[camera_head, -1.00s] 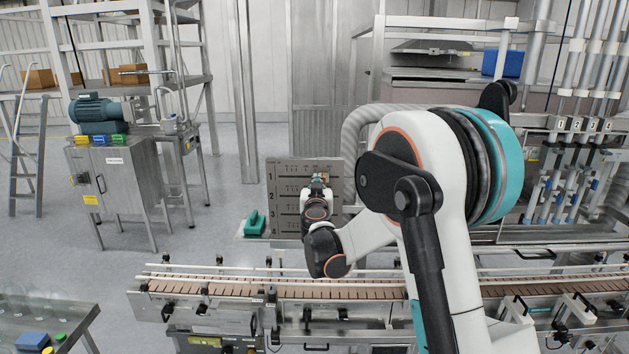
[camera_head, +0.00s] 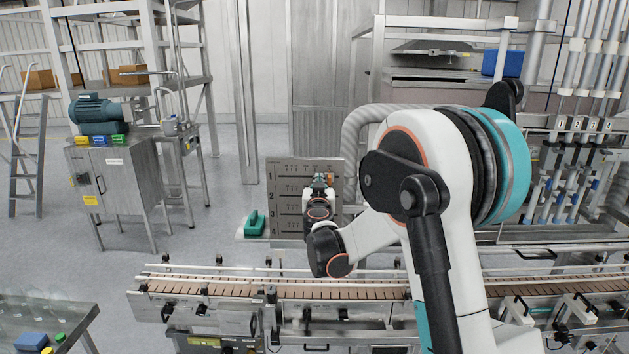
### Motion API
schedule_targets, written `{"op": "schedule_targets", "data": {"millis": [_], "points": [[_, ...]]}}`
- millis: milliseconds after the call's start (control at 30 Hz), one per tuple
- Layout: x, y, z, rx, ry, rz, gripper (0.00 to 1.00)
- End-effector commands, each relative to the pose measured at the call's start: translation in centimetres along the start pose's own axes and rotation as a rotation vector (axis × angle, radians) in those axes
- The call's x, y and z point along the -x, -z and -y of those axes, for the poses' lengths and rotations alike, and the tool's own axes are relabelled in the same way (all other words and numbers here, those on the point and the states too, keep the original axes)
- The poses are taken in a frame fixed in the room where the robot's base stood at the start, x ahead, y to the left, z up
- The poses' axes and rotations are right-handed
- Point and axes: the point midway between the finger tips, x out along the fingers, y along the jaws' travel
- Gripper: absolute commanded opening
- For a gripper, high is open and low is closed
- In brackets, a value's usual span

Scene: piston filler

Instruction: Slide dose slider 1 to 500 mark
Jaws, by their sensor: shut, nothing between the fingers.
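A grey upright panel (camera_head: 284,226) stands behind the conveyor, with rows numbered 1, 2, 3 down its left edge and slots with scale marks. My arm reaches in from the right. My gripper (camera_head: 324,178) is shut at the right part of row 1, in front of the panel. A small orange piece, likely dose slider 1 (camera_head: 331,178), shows beside the fingertips. My gripper appears to be against it, but contact is too small to make out. My wrist hides the right part of the lower rows. The 500 mark cannot be read.
A conveyor (camera_head: 230,289) with rails runs across the front of the panel. A green object (camera_head: 255,224) sits on a ledge left of the panel. A grey corrugated hose (camera_head: 355,135) curves close to the panel's right side. Open floor lies to the left.

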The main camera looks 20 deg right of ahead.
Motion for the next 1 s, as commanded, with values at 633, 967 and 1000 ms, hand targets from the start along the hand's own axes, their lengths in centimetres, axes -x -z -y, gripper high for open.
{"op": "schedule_targets", "data": {"millis": [633,967,1000], "points": [[3.0,0.0,0.8,0.000,0.001,0.000,0.00],[6.0,0.0,0.8,0.000,0.001,0.000,0.00],[6.4,0.0,0.8,0.000,0.001,0.000,0.00]]}}
